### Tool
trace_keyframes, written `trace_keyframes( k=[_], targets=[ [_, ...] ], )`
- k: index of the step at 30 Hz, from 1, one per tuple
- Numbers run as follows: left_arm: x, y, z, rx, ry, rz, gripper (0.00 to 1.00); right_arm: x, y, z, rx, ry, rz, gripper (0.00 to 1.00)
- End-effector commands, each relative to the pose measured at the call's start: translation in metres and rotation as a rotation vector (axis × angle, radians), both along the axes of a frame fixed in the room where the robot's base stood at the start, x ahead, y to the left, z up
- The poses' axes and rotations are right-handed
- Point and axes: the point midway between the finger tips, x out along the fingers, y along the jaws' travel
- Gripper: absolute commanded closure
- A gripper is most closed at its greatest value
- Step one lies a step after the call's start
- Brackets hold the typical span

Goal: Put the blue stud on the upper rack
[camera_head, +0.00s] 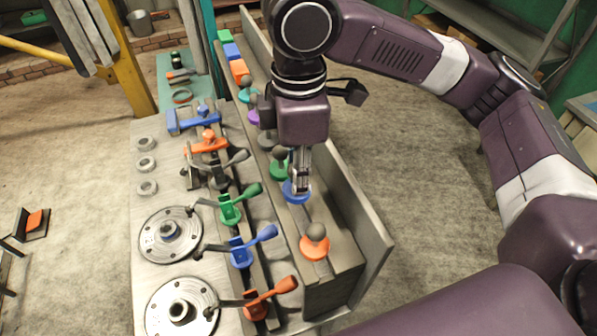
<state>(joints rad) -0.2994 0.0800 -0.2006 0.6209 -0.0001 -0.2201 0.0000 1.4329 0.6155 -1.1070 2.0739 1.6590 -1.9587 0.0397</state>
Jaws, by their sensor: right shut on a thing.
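The blue stud (295,195) shows as a blue round flange below the fingers of my right gripper (300,178). The gripper points down and is shut on the stud; its fingers hide the stud's upper part. The stud is over the long raised rack (330,262), in line between a green stud (280,168) and an orange stud (314,246) with a grey ball top. I cannot tell whether its flange touches the rack top. My left gripper is not in view.
Grey, purple and teal (245,96) studs stand farther along the rack, partly behind my wrist. A tall panel (355,215) runs along the rack's right side. Toggle clamps with green, blue and orange (270,296) handles and two round flanges (170,235) are on the lower bench at left.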

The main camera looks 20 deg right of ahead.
Motion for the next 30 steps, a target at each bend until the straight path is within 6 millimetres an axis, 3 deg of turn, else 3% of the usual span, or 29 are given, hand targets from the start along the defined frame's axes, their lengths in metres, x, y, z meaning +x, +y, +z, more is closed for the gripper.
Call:
trace_keyframes(
  k=[30],
  targets=[
    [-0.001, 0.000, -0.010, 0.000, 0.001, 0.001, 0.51, 0.000, 0.000, -0.031, 0.000, 0.000, 0.000, 1.00]
  ],
)
